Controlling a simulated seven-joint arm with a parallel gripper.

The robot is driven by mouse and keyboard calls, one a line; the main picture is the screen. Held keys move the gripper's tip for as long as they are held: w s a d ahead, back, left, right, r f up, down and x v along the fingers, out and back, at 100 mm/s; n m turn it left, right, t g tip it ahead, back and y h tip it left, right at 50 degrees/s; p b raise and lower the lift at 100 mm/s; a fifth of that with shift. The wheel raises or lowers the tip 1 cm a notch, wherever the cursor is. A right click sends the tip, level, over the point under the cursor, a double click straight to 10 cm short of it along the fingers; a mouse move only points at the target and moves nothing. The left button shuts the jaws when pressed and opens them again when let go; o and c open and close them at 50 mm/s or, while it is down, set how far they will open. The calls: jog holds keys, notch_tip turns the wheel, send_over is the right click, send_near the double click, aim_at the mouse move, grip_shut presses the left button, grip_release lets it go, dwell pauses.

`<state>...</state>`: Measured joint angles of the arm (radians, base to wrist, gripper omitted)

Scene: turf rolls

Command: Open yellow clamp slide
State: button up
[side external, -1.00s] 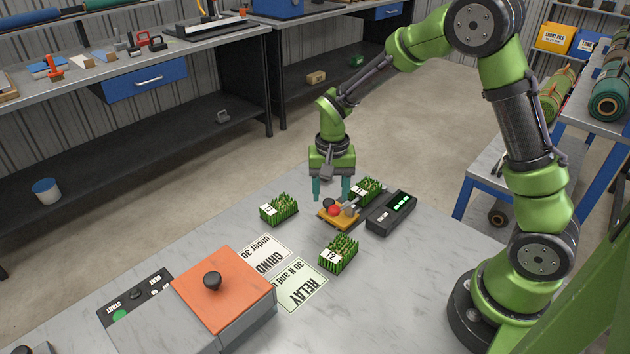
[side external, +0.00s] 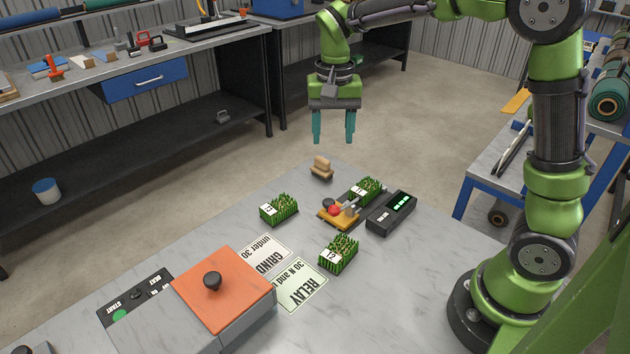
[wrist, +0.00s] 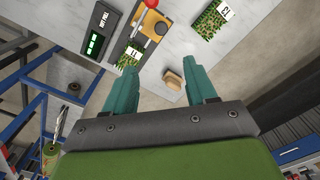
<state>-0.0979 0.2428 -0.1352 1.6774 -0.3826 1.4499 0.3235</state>
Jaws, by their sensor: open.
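The yellow clamp slide (side external: 350,222) lies on the grey bench, with a red ball knob (side external: 334,210), a black knob (side external: 328,202) and a metal lever. Turf piece 11 (side external: 366,189) sits at its far right end; I cannot tell how tightly it is held. The wrist view shows part of the clamp (wrist: 139,17) at the top edge. My gripper (side external: 333,140) is open and empty, teal fingers pointing down, well above the bench and apart from the clamp. In the wrist view its fingers (wrist: 160,75) are spread, with a wooden block (wrist: 173,80) below between them.
A black meter (side external: 391,212) with green lights stands right of the clamp. Turf 13 (side external: 279,210) and turf 12 (side external: 338,254) lie nearby, beside the GRIND (side external: 262,256) and RELAY (side external: 300,286) cards. An orange-lidded box (side external: 222,290) stands in front.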

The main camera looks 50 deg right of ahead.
aim_at(329, 200)
notch_tip(329, 200, down, 17)
jog(key=shift+w+a, duration=0.1)
dwell(0.7)
grip_shut()
dwell(0.3)
